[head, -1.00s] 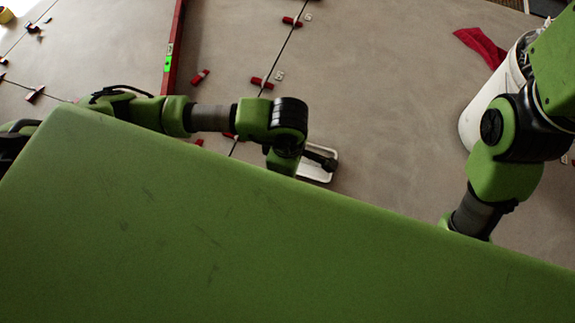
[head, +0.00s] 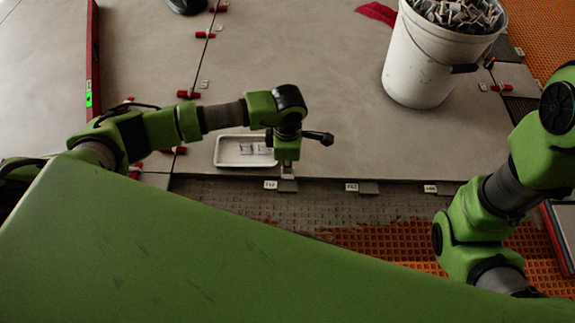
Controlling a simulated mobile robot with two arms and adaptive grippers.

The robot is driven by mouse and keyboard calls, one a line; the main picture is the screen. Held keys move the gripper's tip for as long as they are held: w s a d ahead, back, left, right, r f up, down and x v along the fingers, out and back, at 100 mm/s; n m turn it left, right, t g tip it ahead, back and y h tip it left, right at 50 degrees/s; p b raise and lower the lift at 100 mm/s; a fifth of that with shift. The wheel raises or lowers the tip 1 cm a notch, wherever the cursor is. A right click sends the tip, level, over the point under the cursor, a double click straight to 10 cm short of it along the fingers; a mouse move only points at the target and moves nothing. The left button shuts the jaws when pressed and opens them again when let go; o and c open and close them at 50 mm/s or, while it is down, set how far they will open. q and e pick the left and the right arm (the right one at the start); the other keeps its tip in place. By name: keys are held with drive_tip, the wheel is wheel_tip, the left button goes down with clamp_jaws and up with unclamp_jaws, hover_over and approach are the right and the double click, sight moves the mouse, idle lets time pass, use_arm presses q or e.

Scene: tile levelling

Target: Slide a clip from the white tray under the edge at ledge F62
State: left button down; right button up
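The white tray (head: 218,158) lies on the grey tiles left of my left gripper, with a few small pale clips (head: 256,148) in it. My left gripper (head: 287,172) points down at the front tile edge, just right of the tray. Its fingers are small and dark here, and I cannot tell if they are open or hold a clip. A grey tab (head: 287,186) shows just below it, beside a white label (head: 270,185). The middle label (head: 352,187), which seems to read F62, sits at the edge farther right, beside another grey tab (head: 369,187). My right gripper is out of view.
A white bucket (head: 425,60) full of clips stands at the back right. Red wedges (head: 188,94) sit along the tile joints. A red level (head: 93,60) lies at the left. Bare mortar (head: 330,208) and orange matting (head: 390,240) lie in front of the edge.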

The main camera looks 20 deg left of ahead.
use_arm(q)
drive_tip(key=shift+f+b, duration=1.75)
drive_tip(key=shift+f, duration=0.6)
drive_tip(key=shift+w+a+f, duration=0.1)
drive_tip(key=shift+w, duration=0.35)
drive_tip(key=c, duration=2.2)
unclamp_jaws()
